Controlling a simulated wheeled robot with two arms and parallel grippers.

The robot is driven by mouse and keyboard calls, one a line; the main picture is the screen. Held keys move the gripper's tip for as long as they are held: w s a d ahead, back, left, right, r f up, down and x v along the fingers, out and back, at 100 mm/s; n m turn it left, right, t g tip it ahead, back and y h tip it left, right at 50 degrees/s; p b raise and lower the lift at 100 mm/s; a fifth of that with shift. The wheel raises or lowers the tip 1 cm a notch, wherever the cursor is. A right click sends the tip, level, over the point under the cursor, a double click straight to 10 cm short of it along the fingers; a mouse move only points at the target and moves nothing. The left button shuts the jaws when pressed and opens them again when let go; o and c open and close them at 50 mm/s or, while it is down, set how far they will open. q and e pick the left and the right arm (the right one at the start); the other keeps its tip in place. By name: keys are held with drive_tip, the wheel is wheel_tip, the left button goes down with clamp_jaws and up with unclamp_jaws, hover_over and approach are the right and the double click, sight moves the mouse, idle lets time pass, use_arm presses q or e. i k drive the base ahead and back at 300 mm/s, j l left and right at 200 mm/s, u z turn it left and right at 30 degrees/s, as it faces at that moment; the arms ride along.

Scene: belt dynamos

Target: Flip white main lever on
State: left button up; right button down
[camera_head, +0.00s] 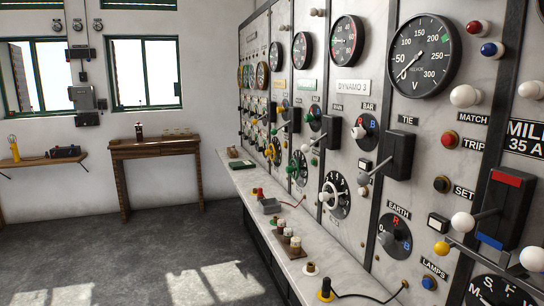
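The lever with a white ball knob (305,148) that I take for the white main lever is on the DYNAMO 3 panel (345,101), below a label that seems to read MAIN. Its shaft comes out of a dark switch box (330,130) and slants down to the left, toward the room. The knob is small at this distance, and the switch's exact setting is hard to read. Neither of my grippers is in view, and nothing of mine shows near the lever.
A grey-knobbed TIE lever (362,178) and a white-knobbed lever (462,222) with a red-and-blue box (500,207) stand nearer on the right. A narrow bench (262,203) below the panels carries several small parts and a cable. The floor (130,260) at left is clear.

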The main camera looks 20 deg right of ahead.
sight(305, 148)
drive_tip(key=i, duration=1.85)
drive_tip(key=z, duration=0.25)
